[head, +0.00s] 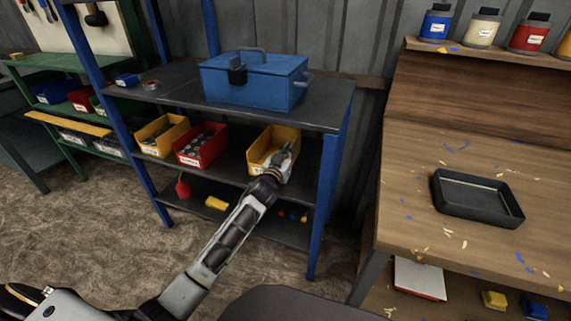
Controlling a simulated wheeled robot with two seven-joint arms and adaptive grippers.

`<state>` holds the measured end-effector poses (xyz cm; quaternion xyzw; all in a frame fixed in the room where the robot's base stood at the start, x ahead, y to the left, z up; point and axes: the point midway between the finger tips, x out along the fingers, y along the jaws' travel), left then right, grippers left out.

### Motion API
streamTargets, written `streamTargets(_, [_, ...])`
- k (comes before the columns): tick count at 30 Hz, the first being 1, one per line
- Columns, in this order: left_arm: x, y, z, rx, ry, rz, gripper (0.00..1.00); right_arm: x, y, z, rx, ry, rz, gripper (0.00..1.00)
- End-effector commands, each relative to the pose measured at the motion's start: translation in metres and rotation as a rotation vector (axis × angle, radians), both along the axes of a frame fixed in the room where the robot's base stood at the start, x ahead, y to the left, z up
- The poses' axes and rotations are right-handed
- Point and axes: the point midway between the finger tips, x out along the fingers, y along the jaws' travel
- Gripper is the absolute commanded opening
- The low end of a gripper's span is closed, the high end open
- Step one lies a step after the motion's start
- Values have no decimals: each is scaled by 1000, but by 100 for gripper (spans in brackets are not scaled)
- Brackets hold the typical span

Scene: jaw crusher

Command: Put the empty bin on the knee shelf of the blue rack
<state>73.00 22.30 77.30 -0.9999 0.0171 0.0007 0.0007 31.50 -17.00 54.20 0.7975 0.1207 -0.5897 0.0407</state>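The blue rack (328,190) stands in the middle of the head view. On its middle shelf (232,172) are a left yellow bin (161,135), a red bin (201,146) holding grey parts, and a right yellow bin (262,144). The right yellow bin shows no clear contents, but its inside is partly covered by my gripper. My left gripper (284,156) is at the front right of this bin, overlapping its rim. The fingertips are small, and I cannot tell whether they grip the rim. My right gripper is out of view.
A blue toolbox (255,78) stands on the rack's top shelf. Small red, yellow and blue items lie on the bottom shelf. A wooden bench (415,205) at right carries a black tray (476,198) and scattered chips. A green rack (60,62) is at left.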

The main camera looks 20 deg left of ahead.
Motion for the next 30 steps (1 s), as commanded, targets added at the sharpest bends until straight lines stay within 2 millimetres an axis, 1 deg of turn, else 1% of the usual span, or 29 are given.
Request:
streamTargets(3, [0,0,-7,1,-3,0,0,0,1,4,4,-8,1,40])
streamTargets(16, [0,0,-10,1,-3,0,0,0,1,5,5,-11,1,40])
streamTargets(20, [0,0,-21,1,-1,0,0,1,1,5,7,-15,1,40])
streamTargets(24, [0,0,-35,0,-1,0,0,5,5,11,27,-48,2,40])
streamTargets(27, [0,0,-43,1,-1,1,0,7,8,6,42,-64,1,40])
streamTargets(30, [0,0,-46,0,-2,0,0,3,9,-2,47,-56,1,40])
